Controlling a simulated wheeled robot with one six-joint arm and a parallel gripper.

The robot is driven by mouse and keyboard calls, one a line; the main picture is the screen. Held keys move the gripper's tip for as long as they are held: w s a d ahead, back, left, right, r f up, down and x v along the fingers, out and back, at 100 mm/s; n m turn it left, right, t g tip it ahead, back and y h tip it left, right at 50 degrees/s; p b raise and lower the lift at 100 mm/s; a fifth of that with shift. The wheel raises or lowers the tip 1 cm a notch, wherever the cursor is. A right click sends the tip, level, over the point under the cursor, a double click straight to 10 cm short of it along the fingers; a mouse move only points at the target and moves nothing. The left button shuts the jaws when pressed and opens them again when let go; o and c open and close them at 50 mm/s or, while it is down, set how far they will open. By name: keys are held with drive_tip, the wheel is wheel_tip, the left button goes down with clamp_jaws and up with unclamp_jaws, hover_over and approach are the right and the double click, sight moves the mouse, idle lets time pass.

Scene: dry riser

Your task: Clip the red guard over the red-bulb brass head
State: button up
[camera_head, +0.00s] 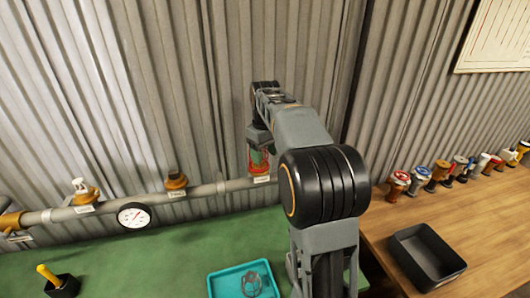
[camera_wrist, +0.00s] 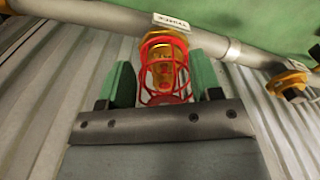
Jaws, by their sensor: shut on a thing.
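The red guard (camera_wrist: 163,98) is a round wire cage, held between the green fingers of my gripper (camera_wrist: 166,90). My gripper is shut on it. The brass head (camera_wrist: 164,72) shows through the cage wires, and its mount meets the pipe just beyond the guard. The guard appears to be around the head, but I cannot tell whether it is clipped. In the head view, my gripper (camera_head: 259,150) and the red guard (camera_head: 258,160) are at the right end of the grey pipe, above a white label. The bulb is mostly hidden by the wires.
The grey pipe (camera_head: 211,190) carries another brass fitting (camera_head: 175,184), a white-topped one (camera_head: 82,191) and a gauge (camera_head: 133,215). A teal tray (camera_head: 216,285) holds a grey wire piece. A black bin (camera_head: 427,258) and several coloured heads (camera_head: 440,170) stand on the wooden bench at right.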

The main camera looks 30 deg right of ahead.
drive_tip(key=shift+f, duration=0.25)
drive_tip(key=o, duration=1)
drive_tip(key=shift+r, duration=0.1)
wheel_tip(320, 180, up, 14)
drive_tip(key=p, duration=0.2)
drive_tip(key=f, duration=0.1)
drive_tip(key=w+f+m, duration=0.1)
drive_tip(key=f, duration=0.1)
drive_tip(key=w+f+m, duration=0.1)
drive_tip(key=f, duration=0.1)
drive_tip(key=shift+w+d+t, duration=0.15)
drive_tip(key=shift+d+t, duration=0.1)
drive_tip(key=shift+t, duration=0.15)
drive_tip(key=shift+m+t, duration=0.4)
drive_tip(key=shift+m, duration=0.2)
drive_tip(key=f, duration=0.1)
drive_tip(key=s+a+f, duration=0.2)
drive_tip(key=f, duration=0.1)
drive_tip(key=shift+s, duration=0.15)
drive_tip(key=s+a+f+t, duration=0.1)
drive_tip(key=s+a+f, duration=0.3)
drive_tip(key=s, duration=0.6)
drive_tip(key=s+a+f+t, duration=0.2)
drive_tip(key=s+a+f, duration=0.3)
drive_tip(key=s, duration=0.5)
drive_tip(key=shift+a+f, duration=0.15)
drive_tip(key=shift+a, duration=0.25)
